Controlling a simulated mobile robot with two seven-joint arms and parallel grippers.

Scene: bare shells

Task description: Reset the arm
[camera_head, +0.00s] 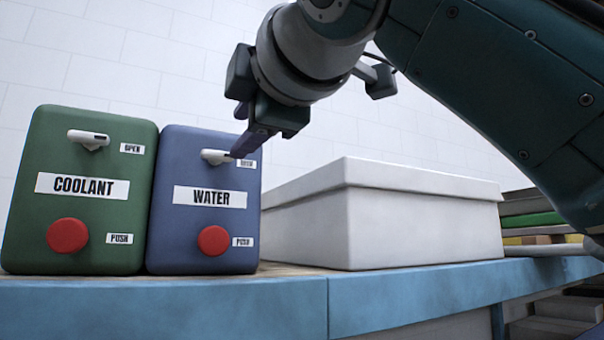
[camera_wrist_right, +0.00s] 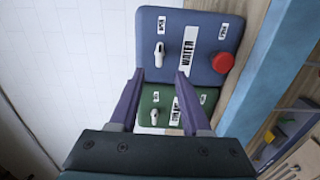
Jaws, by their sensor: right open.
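My right gripper (camera_head: 247,128) comes in from the upper right, its purple fingers open and empty. In the head view its fingertips overlap the end of the white lever (camera_head: 215,157) on the blue WATER box (camera_head: 205,225); touch cannot be told there. In the right wrist view my right gripper (camera_wrist_right: 160,78) has its fingers spread, with the WATER lever (camera_wrist_right: 160,52) beyond the tips and apart from them. The green COOLANT box (camera_head: 85,235) stands to the left of the WATER box; it also shows between the fingers in the wrist view (camera_wrist_right: 146,100). My left gripper is not seen.
Both boxes stand on a blue-edged bench (camera_head: 420,290), each with a red button, such as the COOLANT button (camera_head: 68,235). A white lidded box (camera_head: 410,225) stands to the right, below my right arm. Stacked boards (camera_head: 530,218) lie farther right.

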